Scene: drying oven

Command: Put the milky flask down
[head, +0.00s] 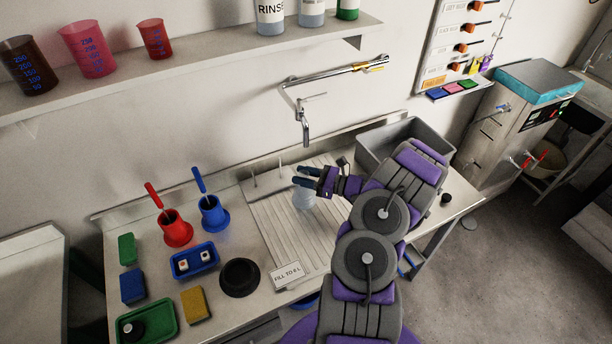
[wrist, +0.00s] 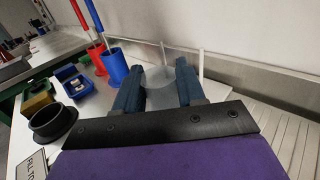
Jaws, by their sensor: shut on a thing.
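The milky flask (head: 304,198) is a pale, translucent vessel over the ribbed drainboard (head: 268,218) in the head view. My gripper (head: 306,177) is shut on it from above and to the right. In the wrist view, the flask (wrist: 158,80) sits between the two blue fingers of my gripper (wrist: 156,84). The flask looks roughly upright. Its lower part is hard to make out, and I cannot tell whether its base touches the drainboard.
Left of the drainboard stand a red holder (head: 177,231) and a blue holder (head: 213,215) with brushes, a blue tray (head: 194,262) and a black ring (head: 239,278). A "FILL TO" sign (head: 287,274) stands at the front. A tap (head: 305,125) hangs behind; a grey basin (head: 375,143) lies right.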

